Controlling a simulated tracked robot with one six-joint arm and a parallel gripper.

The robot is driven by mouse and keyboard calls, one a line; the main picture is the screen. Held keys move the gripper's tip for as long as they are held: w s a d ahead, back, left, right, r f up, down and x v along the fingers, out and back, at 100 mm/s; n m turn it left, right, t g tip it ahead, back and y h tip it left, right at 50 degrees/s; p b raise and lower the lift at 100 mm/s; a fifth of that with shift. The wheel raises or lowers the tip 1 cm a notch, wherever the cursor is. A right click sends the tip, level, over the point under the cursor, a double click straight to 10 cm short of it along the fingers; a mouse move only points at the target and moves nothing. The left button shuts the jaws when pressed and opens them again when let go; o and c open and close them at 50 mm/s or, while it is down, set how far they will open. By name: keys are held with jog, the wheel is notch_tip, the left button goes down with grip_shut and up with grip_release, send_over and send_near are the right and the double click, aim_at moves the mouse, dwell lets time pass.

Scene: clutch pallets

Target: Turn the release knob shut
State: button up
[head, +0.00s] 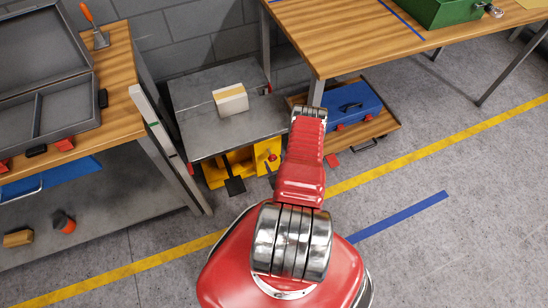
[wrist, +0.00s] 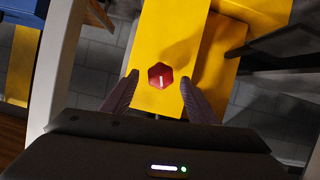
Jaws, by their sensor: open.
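The release knob (wrist: 160,76) is a small red hexagonal knob with a pale line on it, set on a yellow housing (wrist: 178,30). In the wrist view it lies just beyond and between the two fingertips of my gripper (wrist: 157,86), which is open; I see no contact. In the head view the knob (head: 271,157) is a red spot on the yellow base under the grey lift table (head: 205,130). My red arm reaches toward that side in the head view, and its gripper end is hidden there.
A cream box (head: 230,100) sits on the lift table. A workbench with an open grey case (head: 45,85) stands left, and another wooden bench (head: 345,40) is at right. A blue toolbox (head: 352,105) lies on a low wooden platform beside the lift. Open floor lies at the lower right.

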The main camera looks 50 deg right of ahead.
aim_at(274, 159)
jog(key=shift+x, duration=1.8)
jog(key=shift+d, duration=0.1)
jog(key=c, duration=1.1)
jog(key=shift+o, duration=0.2)
jog(key=shift+s+d+m+t+y, duration=0.15)
jog(key=shift+m+t+y, duration=0.4)
jog(key=shift+m, duration=0.85)
jog(key=o, duration=1.1)
jog(key=shift+y, duration=0.25)
jog(key=shift+c, duration=0.2)
